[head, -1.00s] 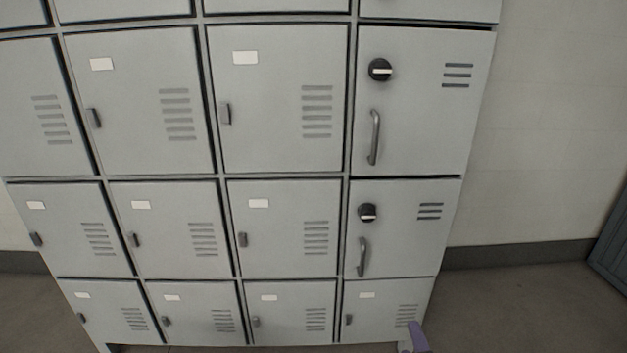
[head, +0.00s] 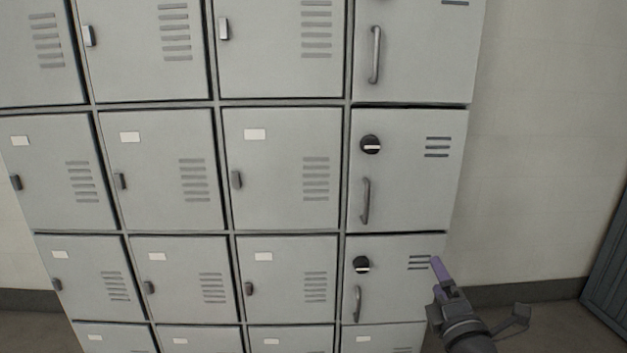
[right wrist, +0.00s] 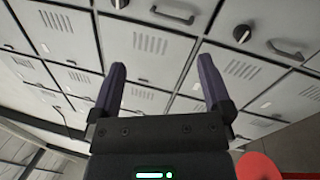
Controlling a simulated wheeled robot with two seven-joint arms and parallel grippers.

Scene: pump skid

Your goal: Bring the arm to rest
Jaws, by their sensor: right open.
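My right gripper (head: 440,280) shows at the lower right of the head view, in front of the lower right locker door. In the right wrist view its two purple fingers (right wrist: 162,90) stand wide apart with nothing between them. Grey locker doors show beyond the fingers. I cannot tell the exact gap between the gripper and the lockers. My left gripper is in neither view.
A bank of grey lockers (head: 165,235) fills most of the head view. Its right column has doors with black knobs (head: 371,145) and bar handles (head: 366,200), all shut. A pale wall (head: 540,150) is at right. A red round thing (right wrist: 258,166) shows at the lower right of the wrist view.

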